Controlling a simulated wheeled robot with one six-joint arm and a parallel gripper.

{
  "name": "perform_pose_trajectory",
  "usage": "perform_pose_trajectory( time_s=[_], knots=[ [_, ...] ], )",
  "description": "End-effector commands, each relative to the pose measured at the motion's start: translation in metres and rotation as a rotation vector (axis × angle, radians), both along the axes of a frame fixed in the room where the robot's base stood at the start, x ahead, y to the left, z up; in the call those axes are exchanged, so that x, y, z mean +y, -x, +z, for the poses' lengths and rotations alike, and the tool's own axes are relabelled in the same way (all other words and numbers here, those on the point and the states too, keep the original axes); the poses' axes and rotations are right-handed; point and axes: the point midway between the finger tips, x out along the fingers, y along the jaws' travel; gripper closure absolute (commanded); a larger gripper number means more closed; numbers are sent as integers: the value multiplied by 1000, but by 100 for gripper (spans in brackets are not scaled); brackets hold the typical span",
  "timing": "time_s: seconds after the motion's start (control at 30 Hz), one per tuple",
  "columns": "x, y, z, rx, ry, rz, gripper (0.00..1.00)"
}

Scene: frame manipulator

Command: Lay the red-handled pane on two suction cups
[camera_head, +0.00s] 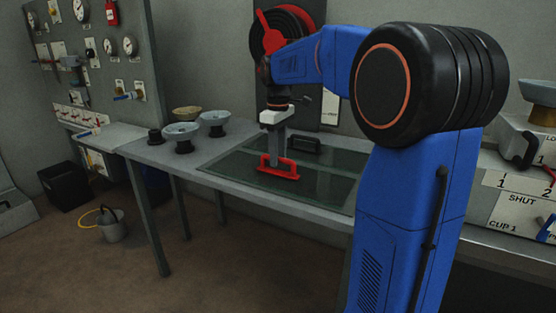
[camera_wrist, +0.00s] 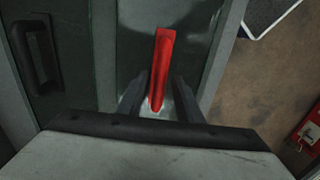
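The red-handled pane is a dark glass sheet (camera_head: 240,168) lying flat on the grey table. Its red handle (camera_head: 280,167) stands up from it, and the handle also shows in the wrist view (camera_wrist: 163,62). My gripper (camera_head: 279,153) points down at the handle. In the wrist view its two dark fingers (camera_wrist: 161,78) stand on either side of the handle, with narrow gaps showing, so it looks open around it. Two grey suction cups on black bases, one nearer (camera_head: 182,130) and one farther (camera_head: 215,119), stand on the table to the left, clear of the pane.
A second pane with a black handle (camera_head: 304,144) lies behind; the handle also shows in the wrist view (camera_wrist: 42,52). A tan dish (camera_head: 187,113) and a small black piece (camera_head: 155,136) stand by the cups. A panel with gauges (camera_head: 82,60) is at left. My arm hides the table's right part.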

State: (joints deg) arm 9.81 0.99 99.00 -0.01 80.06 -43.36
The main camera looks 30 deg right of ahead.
Motion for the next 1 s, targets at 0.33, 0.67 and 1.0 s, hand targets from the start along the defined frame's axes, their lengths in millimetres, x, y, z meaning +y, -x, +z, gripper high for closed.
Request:
perform_pose_trajectory(
  time_s=[0.33,0.67,1.0],
  knots=[
    [0,-1,67,-3,1,0,68],
    [0,0,101,-1,0,0,68],
    [8,18,100,-20,3,-26,68]
  ],
)
